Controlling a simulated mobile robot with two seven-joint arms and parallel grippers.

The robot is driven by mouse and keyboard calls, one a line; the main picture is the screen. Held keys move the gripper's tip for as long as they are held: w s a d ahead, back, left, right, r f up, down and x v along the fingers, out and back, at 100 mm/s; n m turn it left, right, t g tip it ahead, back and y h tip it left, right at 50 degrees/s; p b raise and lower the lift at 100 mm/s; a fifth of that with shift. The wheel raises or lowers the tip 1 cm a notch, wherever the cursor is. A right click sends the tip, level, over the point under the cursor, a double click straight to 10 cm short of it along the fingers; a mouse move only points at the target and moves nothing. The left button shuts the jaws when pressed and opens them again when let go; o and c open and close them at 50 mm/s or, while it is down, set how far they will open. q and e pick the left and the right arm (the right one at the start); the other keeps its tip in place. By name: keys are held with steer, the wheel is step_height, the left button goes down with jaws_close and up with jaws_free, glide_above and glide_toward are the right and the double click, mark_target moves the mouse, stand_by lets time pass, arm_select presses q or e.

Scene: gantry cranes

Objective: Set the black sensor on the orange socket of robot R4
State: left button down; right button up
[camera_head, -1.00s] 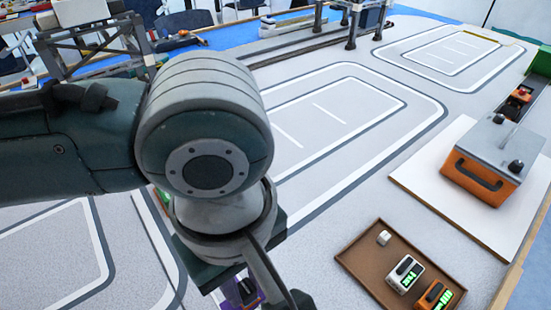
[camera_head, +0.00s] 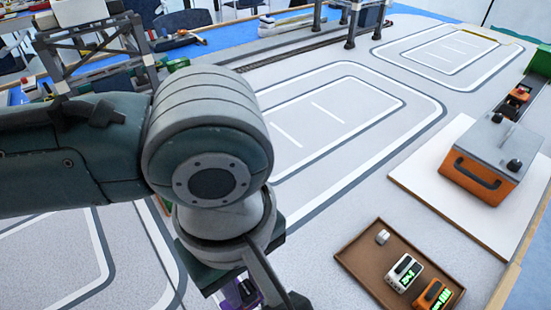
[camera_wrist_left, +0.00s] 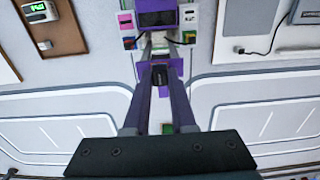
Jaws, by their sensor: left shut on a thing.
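In the left wrist view my left gripper (camera_wrist_left: 160,72) is shut on a small black piece, the black sensor (camera_wrist_left: 160,77), held between the fingertips. A purple part (camera_wrist_left: 145,70) shows around the fingertips; whether the sensor touches it I cannot tell. I cannot make out the orange socket of R4 for certain. My right gripper is not in view.
A brown tray (camera_head: 352,262) at the lower right holds a white device (camera_head: 403,272), an orange device (camera_head: 432,296) and a small white block (camera_head: 382,237). An orange and grey case (camera_head: 490,165) stands on a white board (camera_head: 425,180). The marked floor in the middle is clear.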

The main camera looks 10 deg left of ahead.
arm_select(q)
steer(key=shift+f, duration=0.1)
steer(key=c, duration=0.7)
jaws_free()
steer(key=shift+o, duration=0.2)
